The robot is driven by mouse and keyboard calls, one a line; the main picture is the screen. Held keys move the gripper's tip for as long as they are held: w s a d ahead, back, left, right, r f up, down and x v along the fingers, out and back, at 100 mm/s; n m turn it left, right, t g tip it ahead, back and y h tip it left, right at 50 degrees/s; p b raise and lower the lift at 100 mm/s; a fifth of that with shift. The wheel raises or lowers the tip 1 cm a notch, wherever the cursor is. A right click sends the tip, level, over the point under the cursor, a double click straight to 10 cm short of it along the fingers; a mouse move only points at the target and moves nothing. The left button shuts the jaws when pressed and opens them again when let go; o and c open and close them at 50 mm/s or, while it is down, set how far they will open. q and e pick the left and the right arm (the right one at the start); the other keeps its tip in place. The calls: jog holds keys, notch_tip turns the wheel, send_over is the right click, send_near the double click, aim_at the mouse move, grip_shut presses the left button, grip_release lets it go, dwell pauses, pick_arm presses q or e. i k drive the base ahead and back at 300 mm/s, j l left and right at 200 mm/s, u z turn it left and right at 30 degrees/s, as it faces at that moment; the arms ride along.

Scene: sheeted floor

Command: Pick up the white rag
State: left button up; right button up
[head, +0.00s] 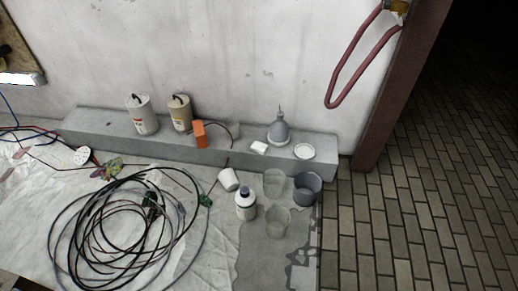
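A small white folded piece (259,148), which looks like the white rag, lies on the grey ledge (90,127) against the wall. It sits just left of a grey funnel-shaped vessel (279,132) and right of an orange block (199,135). It is too small to make out its cloth texture. Neither of my grippers shows in the head view.
A round white lid (304,152) and two cans (143,117) share the ledge. Below stand a bottle (245,206), a grey bucket (307,189) and clear cups (277,222). Coiled cables (58,224) cover the sheet. The brick floor (420,220) at right is clear.

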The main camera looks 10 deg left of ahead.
aim_at(261, 148)
jog(key=u, duration=1.05)
jog(key=k+l+z, duration=0.15)
jog(key=k+z, duration=0.3)
jog(key=k, duration=0.2)
jog(key=i+j+z, duration=0.85)
jog(key=i+j, duration=0.4)
jog(key=j, duration=0.15)
jog(key=i+j, duration=0.8)
jog(key=j, duration=0.25)
jog(key=i+j, duration=0.4)
jog(key=j, duration=0.1)
